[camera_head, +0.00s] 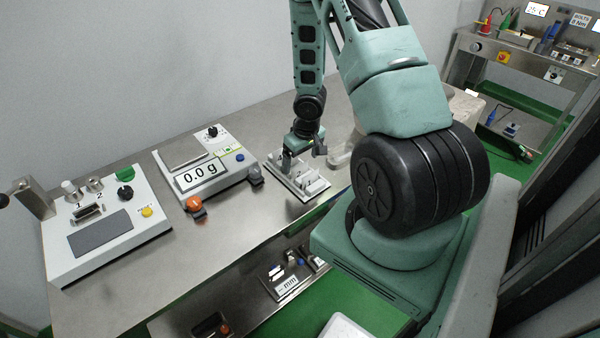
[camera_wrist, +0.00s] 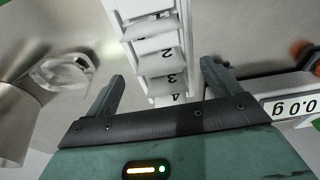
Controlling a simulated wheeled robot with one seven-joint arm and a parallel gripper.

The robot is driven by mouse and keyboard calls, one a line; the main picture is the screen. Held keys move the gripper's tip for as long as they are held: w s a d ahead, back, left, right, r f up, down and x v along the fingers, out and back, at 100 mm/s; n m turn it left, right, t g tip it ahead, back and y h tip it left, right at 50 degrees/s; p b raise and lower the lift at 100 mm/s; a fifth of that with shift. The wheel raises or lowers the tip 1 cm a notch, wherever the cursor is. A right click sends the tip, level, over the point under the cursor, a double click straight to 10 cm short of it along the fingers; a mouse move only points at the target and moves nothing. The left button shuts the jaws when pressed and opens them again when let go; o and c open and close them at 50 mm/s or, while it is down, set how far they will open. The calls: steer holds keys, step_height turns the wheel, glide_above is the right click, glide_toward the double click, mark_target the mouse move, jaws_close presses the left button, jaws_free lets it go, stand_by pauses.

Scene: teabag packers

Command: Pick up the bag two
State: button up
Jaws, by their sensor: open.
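A white rack (camera_head: 284,182) with upright pale bags stands on the steel bench in the head view. In the wrist view the rack (camera_wrist: 121,9) shows slots marked 2, 3 and 4, with thin white bags. A pale bag (camera_wrist: 150,28) lies just above the number 2 in the picture; I cannot tell for sure which bag belongs to which number. My gripper (camera_head: 304,150) is over the rack, pointing down. In the wrist view my gripper (camera_wrist: 162,72) is open, its fingers on either side of the lower numbered slots, with nothing visibly held.
A scale (camera_head: 205,165) reading 0.0 g stands left of the rack, with an orange knob (camera_head: 194,203) in front. A control box (camera_head: 105,225) stands farther left. A clear container (camera_head: 342,155) is right of the rack; a clear round vessel (camera_wrist: 62,72) shows in the wrist view.

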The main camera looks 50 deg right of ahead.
mark_target(300, 164)
steer(key=f, duration=0.3)
steer(key=shift+w+d+f, duration=0.1)
steer(key=shift+w+f, duration=0.05)
steer(key=shift+w, duration=0.25)
steer(key=c, duration=1.1)
steer(key=shift+o, duration=0.2)
